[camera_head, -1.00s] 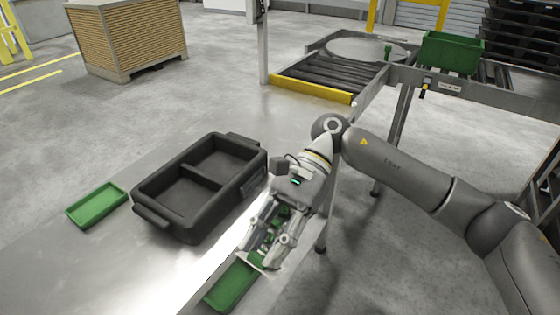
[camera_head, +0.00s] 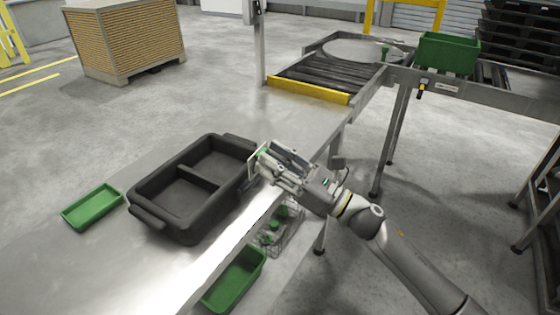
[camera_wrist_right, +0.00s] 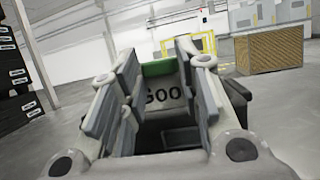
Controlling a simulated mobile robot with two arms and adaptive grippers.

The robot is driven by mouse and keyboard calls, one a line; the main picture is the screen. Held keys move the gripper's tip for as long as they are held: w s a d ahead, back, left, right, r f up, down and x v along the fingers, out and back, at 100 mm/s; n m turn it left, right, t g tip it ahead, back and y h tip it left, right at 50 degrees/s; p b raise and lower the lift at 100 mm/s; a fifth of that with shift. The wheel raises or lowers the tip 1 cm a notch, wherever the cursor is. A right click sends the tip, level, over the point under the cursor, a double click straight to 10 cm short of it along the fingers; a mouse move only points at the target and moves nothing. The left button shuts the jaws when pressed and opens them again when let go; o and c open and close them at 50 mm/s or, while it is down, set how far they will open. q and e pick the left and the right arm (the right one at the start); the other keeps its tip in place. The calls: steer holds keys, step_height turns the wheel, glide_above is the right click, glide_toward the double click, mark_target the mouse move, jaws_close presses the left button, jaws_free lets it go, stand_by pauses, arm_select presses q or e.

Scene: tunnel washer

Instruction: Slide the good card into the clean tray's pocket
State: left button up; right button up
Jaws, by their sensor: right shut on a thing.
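My right gripper (camera_head: 267,165) is shut on the good card (camera_head: 255,161), a white card with a green edge. The black two-compartment tray (camera_head: 160,218) lies on the metal table. The card is upright at the tray's right end, close to its long right side. The gripper covers part of that side, so the pocket is mostly hidden and I cannot tell whether the card touches it. My left gripper is out of view.
A small green tray (camera_head: 92,207) lies left of the black tray. A green bin (camera_head: 236,278) and a wire basket (camera_head: 284,232) with green items are at the table's right edge. A roller conveyor (camera_head: 320,78) with a yellow bar is behind. The table's far part is clear.

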steer(key=shift+m+t, duration=0.3)
steer(key=shift+t, duration=0.5)
steer(key=shift+w+a+f+b, duration=0.45)
steer(key=shift+w+f+b, duration=0.15)
steer(key=shift+f, duration=0.35)
steer(key=shift+w+a+f+b, duration=0.5)
steer(key=shift+w+f, duration=0.25)
steer(key=shift+f, duration=0.25)
steer(key=shift+w+a+f+b, duration=0.5)
steer(key=shift+w+f, duration=0.15)
steer(key=shift+f, duration=0.3)
steer(key=shift+f+b, duration=0.5)
steer(key=shift+b, duration=0.25)
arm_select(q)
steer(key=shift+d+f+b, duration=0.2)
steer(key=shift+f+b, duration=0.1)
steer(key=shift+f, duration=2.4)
arm_select(e)
steer(key=shift+d, duration=0.1)
steer(key=shift+f, duration=0.1)
arm_select(q)
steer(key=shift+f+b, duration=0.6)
steer(key=shift+b, duration=0.05)
arm_select(e)
steer(key=shift+f, duration=0.3)
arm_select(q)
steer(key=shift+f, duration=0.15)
arm_select(e)
steer(key=shift+f, duration=0.15)
